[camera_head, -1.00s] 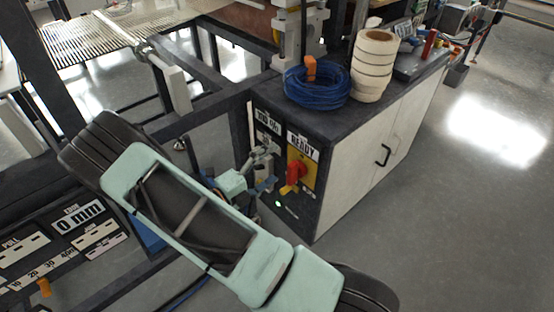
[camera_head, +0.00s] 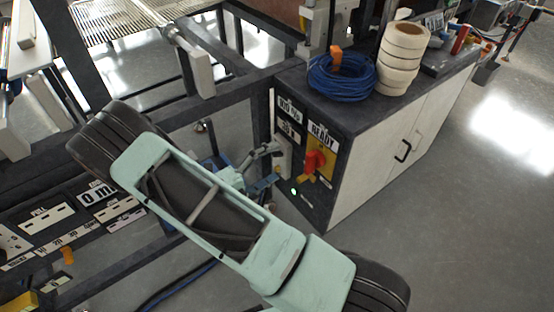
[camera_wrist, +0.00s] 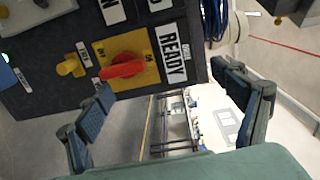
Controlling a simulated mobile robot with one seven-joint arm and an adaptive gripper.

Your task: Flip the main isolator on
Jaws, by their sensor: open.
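The main isolator is a red rotary handle (camera_head: 313,161) on a yellow plate, on the dark end panel of a cabinet, beside a READY label. In the wrist view the red handle (camera_wrist: 122,68) lies roughly sideways across its yellow plate (camera_wrist: 148,52), in the upper left. My gripper (camera_wrist: 168,110) is open and empty, its blue-padded fingers wide apart. The handle is above the left finger in that view, not between the fingers. In the head view my gripper (camera_head: 264,168) is just left of the panel; whether it touches anything is unclear.
A yellow button (camera_wrist: 70,67) and a green light (camera_wrist: 5,57) are on the same panel. The cabinet top (camera_head: 345,105) carries a blue cable coil (camera_head: 340,78) and stacked cream rolls (camera_head: 400,60). A dark machine frame (camera_head: 235,100) stands behind my arm. Floor right of the cabinet is clear.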

